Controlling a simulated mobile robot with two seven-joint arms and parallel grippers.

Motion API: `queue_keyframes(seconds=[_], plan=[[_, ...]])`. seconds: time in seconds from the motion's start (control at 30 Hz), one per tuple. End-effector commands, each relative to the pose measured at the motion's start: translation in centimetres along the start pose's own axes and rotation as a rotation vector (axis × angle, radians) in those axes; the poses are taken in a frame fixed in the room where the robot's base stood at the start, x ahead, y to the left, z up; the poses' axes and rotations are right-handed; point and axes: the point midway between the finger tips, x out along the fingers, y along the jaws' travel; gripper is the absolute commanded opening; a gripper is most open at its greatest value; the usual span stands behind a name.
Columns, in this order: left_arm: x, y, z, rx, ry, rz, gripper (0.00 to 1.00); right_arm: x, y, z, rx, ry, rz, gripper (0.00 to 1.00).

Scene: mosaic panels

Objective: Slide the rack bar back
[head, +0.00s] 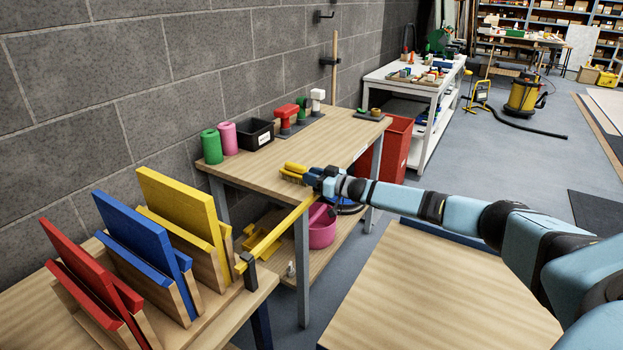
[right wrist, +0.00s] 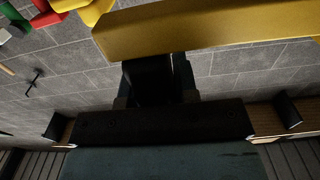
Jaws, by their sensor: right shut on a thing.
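The yellow rack bar (head: 280,235) extends from a dark bracket (head: 249,268) at the rack's right side toward the small wooden table. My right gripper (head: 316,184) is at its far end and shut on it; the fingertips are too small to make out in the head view. In the right wrist view, the bar (right wrist: 200,28) crosses the top of the picture beyond the dark gripper (right wrist: 155,80). The wooden rack (head: 205,268) holds a red panel (head: 85,265), a blue panel (head: 140,240) and a yellow panel (head: 180,205), all leaning in slots. My left gripper is out of view.
A yellow brush-like object (head: 293,172), green roll (head: 211,146), pink roll (head: 228,138) and black bin (head: 255,134) stand on the small table (head: 270,178). A pink bucket (head: 322,226) is on its lower shelf. A bare wooden tabletop (head: 430,295) lies at front right.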

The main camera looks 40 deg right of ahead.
Motion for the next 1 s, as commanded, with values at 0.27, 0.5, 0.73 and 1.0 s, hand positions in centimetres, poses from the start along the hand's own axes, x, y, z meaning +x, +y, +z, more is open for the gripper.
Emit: queue_keyframes(seconds=[0.27, 0.5, 0.73, 1.0], plan=[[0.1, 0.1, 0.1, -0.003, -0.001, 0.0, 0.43, 0.0, 0.0, 0.1, 0.0, -0.001, 0.001, 0.53], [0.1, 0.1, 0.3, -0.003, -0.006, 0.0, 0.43, -0.3, 0.0, 0.1, 0.0, -0.001, 0.001, 0.53], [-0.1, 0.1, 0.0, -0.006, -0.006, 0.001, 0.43, -3.6, 0.1, 0.1, -0.001, -0.005, 0.001, 0.53], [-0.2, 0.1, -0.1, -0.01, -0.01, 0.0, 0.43, -9.4, 0.0, 0.1, 0.0, -0.005, 0.001, 0.53]])
